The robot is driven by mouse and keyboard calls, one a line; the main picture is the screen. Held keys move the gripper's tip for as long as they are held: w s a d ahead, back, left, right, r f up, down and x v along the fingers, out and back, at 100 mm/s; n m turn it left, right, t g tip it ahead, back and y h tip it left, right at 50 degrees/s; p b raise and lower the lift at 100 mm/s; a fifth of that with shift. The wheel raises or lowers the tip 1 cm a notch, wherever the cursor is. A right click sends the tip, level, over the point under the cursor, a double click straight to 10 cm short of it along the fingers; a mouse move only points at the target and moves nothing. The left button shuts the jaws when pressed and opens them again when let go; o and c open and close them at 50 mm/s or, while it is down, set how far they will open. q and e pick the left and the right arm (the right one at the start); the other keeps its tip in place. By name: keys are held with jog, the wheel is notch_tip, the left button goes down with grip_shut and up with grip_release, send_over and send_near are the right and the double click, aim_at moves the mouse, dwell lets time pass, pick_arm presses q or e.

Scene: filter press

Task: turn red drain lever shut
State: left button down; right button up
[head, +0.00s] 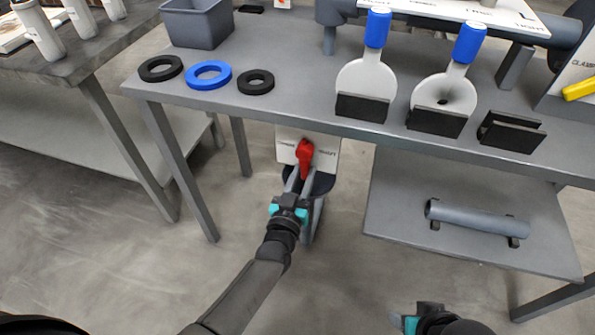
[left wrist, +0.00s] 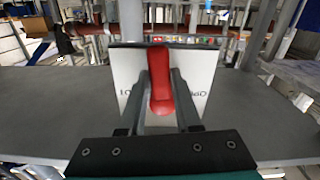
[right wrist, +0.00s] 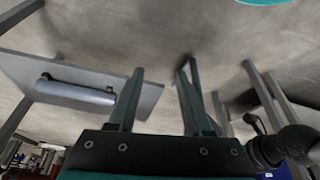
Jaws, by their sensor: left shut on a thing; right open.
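The red drain lever (head: 304,158) is below the front edge of the table, in front of a white label plate (head: 325,150). In the left wrist view the red lever (left wrist: 160,82) stands in the middle, with its lower end between my two fingers. My left gripper (head: 298,182) is shut on the lever from the front. The plate's lettering (left wrist: 195,95) is partly hidden by the fingers and lever. My right gripper (right wrist: 160,85) is open and empty, with its fingers apart. In the head view, part of it (head: 415,322) shows low at the bottom edge.
On the table (head: 300,112) are black and blue rings (head: 208,75), a grey bin (head: 197,22) and two white plates with blue handles (head: 376,28). A lower shelf (head: 400,220) to the right holds a grey cylinder (head: 475,219). A dark bucket-like thing (head: 318,183) is behind my left gripper.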

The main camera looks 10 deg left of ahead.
pick_arm(q)
jog(key=n, duration=0.1)
jog(key=d+n, duration=0.1)
jog(key=n, duration=0.2)
jog(key=shift+d+r+n+p, duration=0.3)
jog(key=shift+d, duration=0.1)
jog(key=shift+d+r+n, duration=0.2)
jog(key=shift+d+n, duration=0.1)
jog(key=shift+n, duration=0.55)
jog(key=shift+d+r+n, duration=0.2)
jog(key=shift+d+n, duration=0.05)
jog(key=shift+n, duration=0.6)
pick_arm(e)
jog(key=shift+s+d+f+g, duration=0.1)
jog(key=shift+f+g, duration=0.05)
jog(key=shift+f, duration=0.55)
jog(key=shift+s+f+g, duration=0.1)
jog(key=shift+f+g, duration=0.05)
jog(key=shift+f, duration=0.55)
pick_arm(q)
jog(key=c, duration=0.6)
grip_release()
jog(key=shift+s+p, duration=0.15)
jog(key=shift+p, duration=0.15)
